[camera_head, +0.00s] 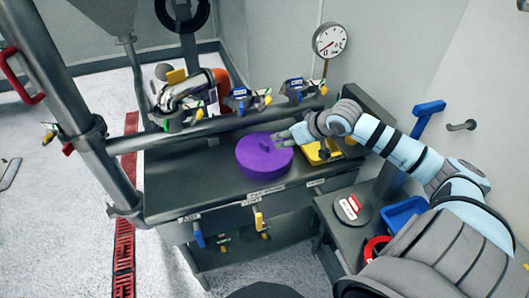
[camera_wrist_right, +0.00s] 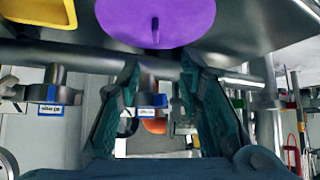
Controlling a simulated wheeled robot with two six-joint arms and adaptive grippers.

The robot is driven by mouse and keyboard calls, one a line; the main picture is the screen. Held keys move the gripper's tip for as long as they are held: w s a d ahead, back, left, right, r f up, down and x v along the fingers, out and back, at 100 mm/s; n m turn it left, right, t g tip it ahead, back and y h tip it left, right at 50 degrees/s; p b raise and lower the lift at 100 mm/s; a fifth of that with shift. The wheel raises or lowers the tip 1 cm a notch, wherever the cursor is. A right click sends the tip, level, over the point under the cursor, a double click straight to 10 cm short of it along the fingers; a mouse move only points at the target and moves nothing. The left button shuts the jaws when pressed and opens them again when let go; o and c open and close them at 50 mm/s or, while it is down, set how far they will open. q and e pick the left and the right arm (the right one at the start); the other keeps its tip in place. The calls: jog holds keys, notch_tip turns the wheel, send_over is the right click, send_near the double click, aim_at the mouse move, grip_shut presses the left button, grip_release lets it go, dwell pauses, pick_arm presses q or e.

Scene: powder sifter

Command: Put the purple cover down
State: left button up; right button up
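The purple cover (camera_head: 264,160), a thick round disc with a small raised handle on top, lies flat on the dark grey table (camera_head: 185,185). In the right wrist view the cover (camera_wrist_right: 175,12) shows at the top edge, with its handle pointing towards the fingers. My right gripper (camera_head: 279,137) reaches in from the right, at the cover's far right edge. In the right wrist view my right gripper (camera_wrist_right: 162,62) has its fingers spread, with nothing between them; the handle is beyond the tips. My left gripper is not in view.
A yellow tray (camera_head: 318,154) sits just right of the cover. A grey pipe (camera_head: 225,121) with several blue-tagged valves runs behind it. A gauge (camera_head: 330,40) stands at the back. A lower side table holds a blue bin (camera_head: 404,212). The table left of the cover is clear.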

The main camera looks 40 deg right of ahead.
aim_at(265, 144)
jog(key=x, duration=0.4)
jog(key=b+x, duration=0.1)
jog(key=x, duration=0.7)
jog(key=shift+d+f, duration=0.35)
jog(key=shift+d, duration=0.05)
grip_shut()
